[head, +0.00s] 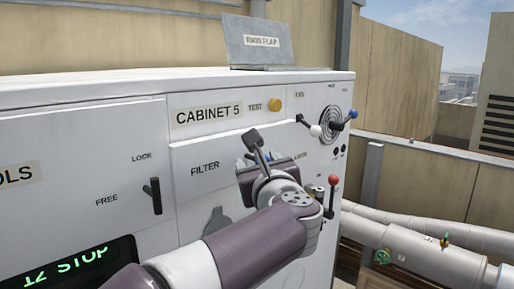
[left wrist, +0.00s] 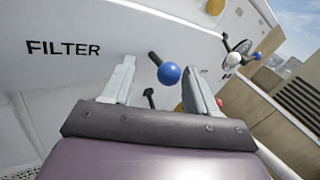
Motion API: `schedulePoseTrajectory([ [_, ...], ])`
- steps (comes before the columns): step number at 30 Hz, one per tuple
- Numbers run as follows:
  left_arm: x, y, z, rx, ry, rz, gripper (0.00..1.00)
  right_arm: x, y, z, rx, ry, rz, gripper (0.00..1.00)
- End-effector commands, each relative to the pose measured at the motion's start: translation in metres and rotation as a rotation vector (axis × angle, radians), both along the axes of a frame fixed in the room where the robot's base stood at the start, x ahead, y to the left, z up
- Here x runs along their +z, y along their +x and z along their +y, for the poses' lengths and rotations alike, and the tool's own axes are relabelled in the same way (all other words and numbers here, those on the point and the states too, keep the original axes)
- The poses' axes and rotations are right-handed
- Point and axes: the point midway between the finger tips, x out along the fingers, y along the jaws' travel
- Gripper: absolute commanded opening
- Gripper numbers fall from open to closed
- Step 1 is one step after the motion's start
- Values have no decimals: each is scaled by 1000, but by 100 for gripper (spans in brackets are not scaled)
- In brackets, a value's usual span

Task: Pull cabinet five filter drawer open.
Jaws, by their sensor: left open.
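Cabinet five (head: 120,120) is a white housing with a "CABINET 5" label. Its filter drawer front (head: 215,185) carries the word FILTER and looks flush with the cabinet face; the label also shows in the left wrist view (left wrist: 63,48). My left gripper (head: 257,155) is open in front of the panel, right of that word. In the left wrist view, a blue ball knob (left wrist: 169,74) on a dark stem appears between its two fingers; I cannot tell whether they touch it. The gripper hides this part of the panel in the head view. My right gripper is out of view.
A LOCK/FREE lever (head: 152,195) sits left of the drawer. A red-knobbed lever (head: 332,190) is close right of my gripper. A round dial (head: 331,124) with white and blue knobs is above right. Thick pipes (head: 420,250) run at the lower right.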

Motion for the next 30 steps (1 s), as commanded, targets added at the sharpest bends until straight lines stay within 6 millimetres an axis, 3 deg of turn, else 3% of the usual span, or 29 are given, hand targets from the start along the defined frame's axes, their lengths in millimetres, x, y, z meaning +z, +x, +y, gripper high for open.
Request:
schedulePoseTrajectory([
  [10,-2,7,1,-1,1,2,58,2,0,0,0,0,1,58],
  [11,-2,7,1,-1,1,2,52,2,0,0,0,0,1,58],
  [15,-2,7,1,0,1,1,6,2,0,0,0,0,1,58],
  [16,-1,6,1,0,0,1,0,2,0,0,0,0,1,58],
  [25,-3,1,-4,-2,0,0,0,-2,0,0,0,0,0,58],
  [30,-4,-17,-23,-6,-1,-1,0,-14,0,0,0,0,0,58],
])
